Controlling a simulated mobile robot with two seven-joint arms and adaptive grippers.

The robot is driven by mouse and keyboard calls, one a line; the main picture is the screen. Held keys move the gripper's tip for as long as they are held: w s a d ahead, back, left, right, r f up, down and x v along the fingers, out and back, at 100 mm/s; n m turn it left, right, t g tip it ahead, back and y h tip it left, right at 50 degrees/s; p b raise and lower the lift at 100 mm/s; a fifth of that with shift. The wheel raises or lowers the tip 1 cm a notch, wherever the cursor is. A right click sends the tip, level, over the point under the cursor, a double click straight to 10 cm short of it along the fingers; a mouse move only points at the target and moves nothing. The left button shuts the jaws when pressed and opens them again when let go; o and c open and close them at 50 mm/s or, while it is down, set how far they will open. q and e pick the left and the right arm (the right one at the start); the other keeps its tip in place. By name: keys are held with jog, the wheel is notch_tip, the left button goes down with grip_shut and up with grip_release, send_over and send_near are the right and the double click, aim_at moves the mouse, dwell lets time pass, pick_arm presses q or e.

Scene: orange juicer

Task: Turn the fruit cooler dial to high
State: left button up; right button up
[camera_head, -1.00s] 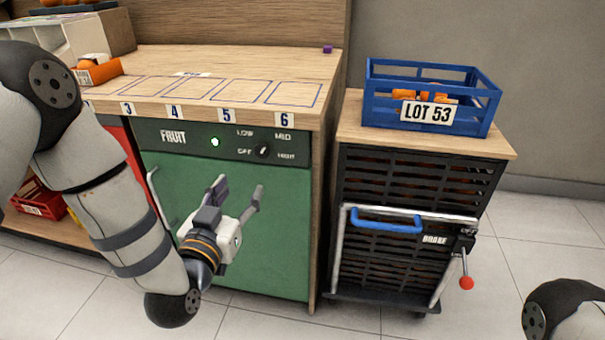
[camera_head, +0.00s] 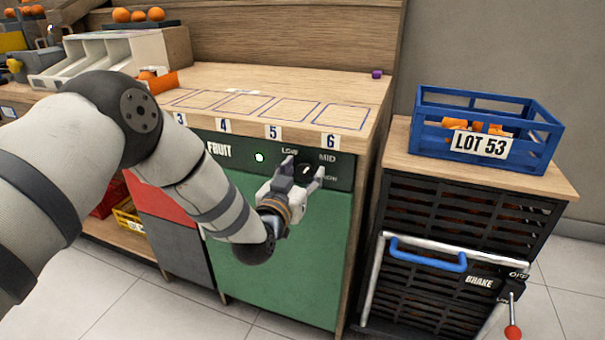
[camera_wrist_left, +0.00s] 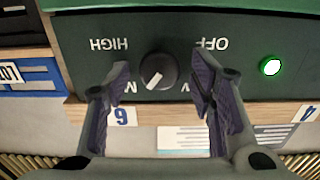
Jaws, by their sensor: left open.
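The fruit cooler (camera_head: 280,235) has a green door and a dark green panel. Its black dial (camera_head: 306,169) is partly covered by my left gripper (camera_head: 303,175) in the head view. In the left wrist view, which shows the panel upside down, the dial (camera_wrist_left: 159,71) is clear and its white mark points toward the MID label. The HIGH label (camera_wrist_left: 108,44) is at upper left there. My left gripper (camera_wrist_left: 161,72) is open, its fingertips on either side of the dial in the picture. I cannot tell whether they touch it. My right gripper is not in view.
A lit green lamp (camera_head: 260,157) is on the panel left of the dial. The wooden counter (camera_head: 230,77) overhangs just above. To the right stands a black cart with a blue handle (camera_head: 428,256), carrying a blue crate (camera_head: 545,152) marked LOT 53.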

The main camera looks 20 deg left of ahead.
pick_arm(q)
jog(key=c, duration=1.1)
jog(key=shift+r+m, duration=0.1)
jog(key=shift+m, duration=0.2)
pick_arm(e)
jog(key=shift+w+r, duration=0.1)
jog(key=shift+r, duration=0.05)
pick_arm(q)
jog(key=m+p, duration=0.1)
jog(key=m, duration=0.1)
jog(key=shift+d+m+p, duration=0.1)
jog(key=shift+m+p, duration=0.2)
jog(key=shift+m, duration=0.1)
jog(key=m+p, duration=0.1)
jog(key=m, duration=0.2)
jog(key=shift+m, duration=0.3)
jog(key=m, duration=0.3)
jog(key=shift+d, duration=0.1)
jog(key=shift+f+m+p, duration=0.15)
jog(key=shift+m, duration=0.8)
jog(key=shift+f+m+p, duration=0.1)
jog(key=shift+m+p, duration=0.05)
jog(key=shift+m, duration=0.8)
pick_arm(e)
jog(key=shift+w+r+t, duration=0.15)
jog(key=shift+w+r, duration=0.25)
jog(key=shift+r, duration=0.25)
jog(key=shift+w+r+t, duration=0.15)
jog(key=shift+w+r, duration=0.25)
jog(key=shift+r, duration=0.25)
